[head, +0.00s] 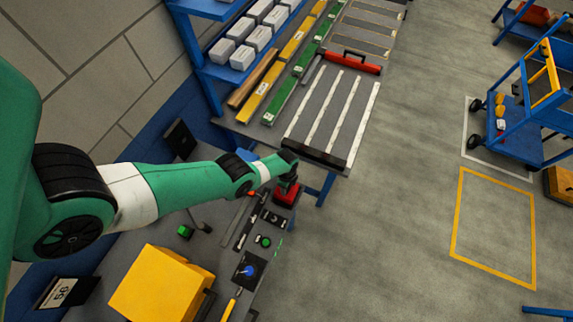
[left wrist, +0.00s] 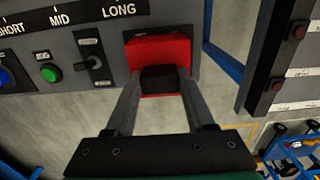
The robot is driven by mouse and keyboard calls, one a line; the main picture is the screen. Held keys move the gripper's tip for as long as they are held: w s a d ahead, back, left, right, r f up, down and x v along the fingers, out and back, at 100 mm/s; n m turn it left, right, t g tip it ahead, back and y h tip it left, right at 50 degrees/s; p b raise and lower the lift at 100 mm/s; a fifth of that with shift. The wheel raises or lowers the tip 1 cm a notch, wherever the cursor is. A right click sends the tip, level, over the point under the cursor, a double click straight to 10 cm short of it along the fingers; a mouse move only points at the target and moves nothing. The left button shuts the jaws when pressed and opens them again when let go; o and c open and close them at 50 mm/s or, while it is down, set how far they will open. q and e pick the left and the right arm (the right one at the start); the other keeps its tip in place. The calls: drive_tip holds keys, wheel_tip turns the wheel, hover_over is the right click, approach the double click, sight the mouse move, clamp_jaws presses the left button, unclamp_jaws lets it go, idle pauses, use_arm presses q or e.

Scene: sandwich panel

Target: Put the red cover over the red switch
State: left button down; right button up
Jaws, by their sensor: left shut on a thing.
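My left gripper (head: 289,184) reaches over the panel's far end, with its fingers pointing down at the red cover (head: 285,197). In the left wrist view, the two fingertips (left wrist: 161,80) are closed on the dark block on the front of the red cover (left wrist: 158,50). The cover lies against the grey panel (left wrist: 108,45), below the LONG label (left wrist: 118,10). It looks roughly square to the panel. No separate red switch shows; whatever is under the cover is hidden. I cannot tell if the cover is fully seated. My right gripper is in neither view.
A black toggle switch (left wrist: 95,62), a green button (left wrist: 50,73) and a blue button (left wrist: 5,77) sit left of the cover. A yellow box (head: 160,285) stands on the bench. A striped rack (head: 330,115) lies beyond the panel.

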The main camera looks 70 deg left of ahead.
use_arm(q)
drive_tip(key=shift+f, duration=0.4)
drive_tip(key=shift+c, duration=0.9)
unclamp_jaws()
drive_tip(key=shift+r, duration=0.1)
